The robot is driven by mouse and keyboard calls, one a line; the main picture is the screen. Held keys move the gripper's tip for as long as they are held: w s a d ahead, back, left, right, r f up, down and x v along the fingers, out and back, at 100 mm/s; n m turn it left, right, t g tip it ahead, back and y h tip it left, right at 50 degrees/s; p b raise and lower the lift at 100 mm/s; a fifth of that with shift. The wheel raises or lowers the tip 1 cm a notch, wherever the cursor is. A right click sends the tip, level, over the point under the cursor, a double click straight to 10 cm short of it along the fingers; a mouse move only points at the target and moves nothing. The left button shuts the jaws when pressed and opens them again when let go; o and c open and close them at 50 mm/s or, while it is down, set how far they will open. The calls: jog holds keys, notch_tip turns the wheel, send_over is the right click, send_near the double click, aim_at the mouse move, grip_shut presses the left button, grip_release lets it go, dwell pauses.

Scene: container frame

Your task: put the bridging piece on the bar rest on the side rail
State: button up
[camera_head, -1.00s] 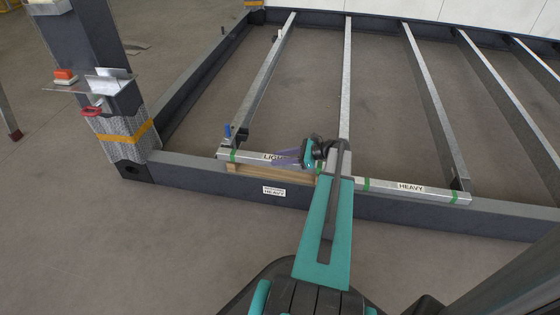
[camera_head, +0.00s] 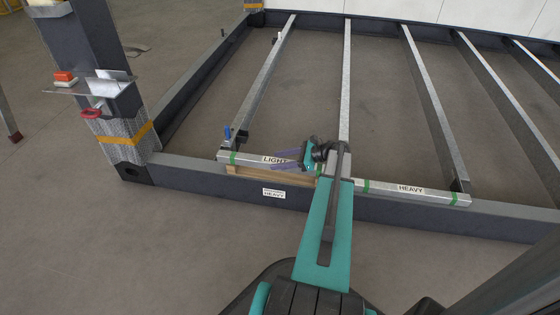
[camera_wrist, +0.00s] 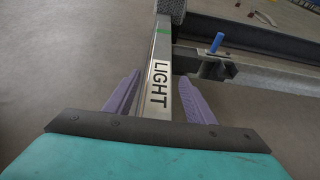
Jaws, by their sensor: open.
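The bridging piece looks to be the long silver bar (camera_head: 385,187) with green bands and the words LIGHT and HEAVY. It lies along the near dark side rail (camera_head: 210,175), across the ends of the cross members. A pale wooden strip (camera_head: 275,175) shows on the rail under its LIGHT half; I cannot tell if this is the bar rest. My gripper (camera_head: 288,159) is open at the LIGHT half. In the wrist view, the purple fingers of my gripper (camera_wrist: 162,98) stand on either side of the bar (camera_wrist: 160,62), with gaps showing; the finger bases are hidden.
A blue-handled clamp (camera_head: 228,133) stands at the bar's left end and shows in the wrist view (camera_wrist: 216,43). A dark post (camera_head: 95,60) with a small shelf (camera_head: 100,84) rises at left. Silver cross members (camera_head: 347,75) span the frame. The floor in front is clear.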

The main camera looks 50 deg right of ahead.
jog(key=shift+s+d+r+p, duration=0.3)
jog(key=shift+s+r+p, duration=0.1)
jog(key=shift+s, duration=0.1)
jog(key=p+v, duration=0.4)
jog(key=v, duration=0.6)
jog(key=shift+s+d+r, duration=0.1)
jog(key=shift+s+d, duration=0.1)
jog(key=shift+s, duration=0.1)
